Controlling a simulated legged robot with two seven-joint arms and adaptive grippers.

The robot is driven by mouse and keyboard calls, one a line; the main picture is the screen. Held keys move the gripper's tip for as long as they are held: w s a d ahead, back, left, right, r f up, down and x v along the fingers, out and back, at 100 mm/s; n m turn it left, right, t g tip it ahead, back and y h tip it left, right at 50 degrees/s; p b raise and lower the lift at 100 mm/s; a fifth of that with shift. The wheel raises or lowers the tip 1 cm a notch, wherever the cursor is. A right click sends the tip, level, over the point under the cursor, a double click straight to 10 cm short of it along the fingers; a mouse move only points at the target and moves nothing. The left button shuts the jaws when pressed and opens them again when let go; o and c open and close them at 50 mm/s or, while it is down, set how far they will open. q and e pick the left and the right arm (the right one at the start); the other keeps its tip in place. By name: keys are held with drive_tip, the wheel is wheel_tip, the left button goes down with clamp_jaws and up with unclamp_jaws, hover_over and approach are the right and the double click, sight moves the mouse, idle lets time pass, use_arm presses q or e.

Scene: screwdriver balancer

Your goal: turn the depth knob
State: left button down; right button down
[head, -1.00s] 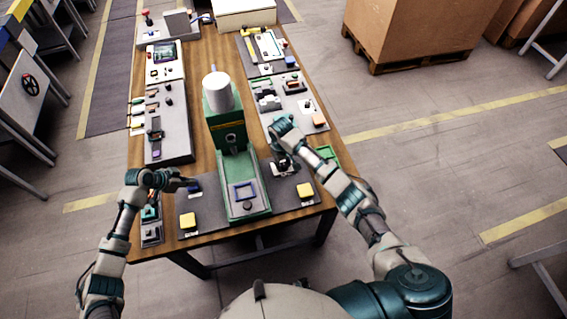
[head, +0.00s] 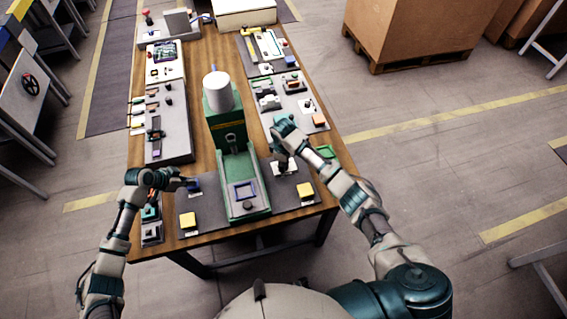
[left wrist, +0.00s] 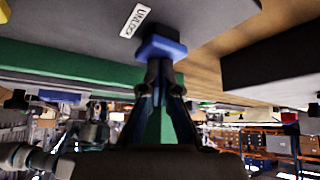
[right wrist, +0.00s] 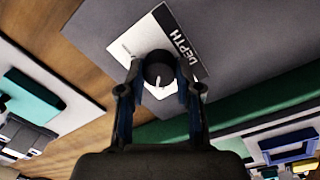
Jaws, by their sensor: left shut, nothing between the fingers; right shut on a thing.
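The depth knob (right wrist: 158,72) is a dark round knob with a white pointer, on a white plate marked DEPTH (right wrist: 183,45). In the right wrist view it sits between the fingertips of my right gripper (right wrist: 160,90), which is shut on it. In the head view my right gripper (head: 283,160) hides the knob and covers part of its plate. My left gripper (left wrist: 162,68) is shut and empty, its fingertips at the blue button (left wrist: 161,48) beside an UNLOCK label (left wrist: 138,20). I cannot tell whether they touch it. The left gripper also shows in the head view (head: 184,184).
The green press (head: 240,180) with a white cylinder (head: 217,90) stands between my arms. Yellow buttons (head: 188,220) and (head: 305,190) are on the grey panels at the front. More panels line both sides of the wooden table (head: 205,160).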

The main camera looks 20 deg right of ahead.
idle(0.5)
drive_tip(key=c, duration=0.8)
unclamp_jaws()
drive_tip(key=r, duration=1.2)
drive_tip(key=shift+s+a, duration=0.2)
use_arm(q)
wheel_tip(320, 180, up, 7)
drive_tip(key=p, duration=0.6)
use_arm(e)
wheel_tip(320, 180, up, 7)
drive_tip(key=shift+f, duration=0.2)
drive_tip(key=shift+w, duration=0.1)
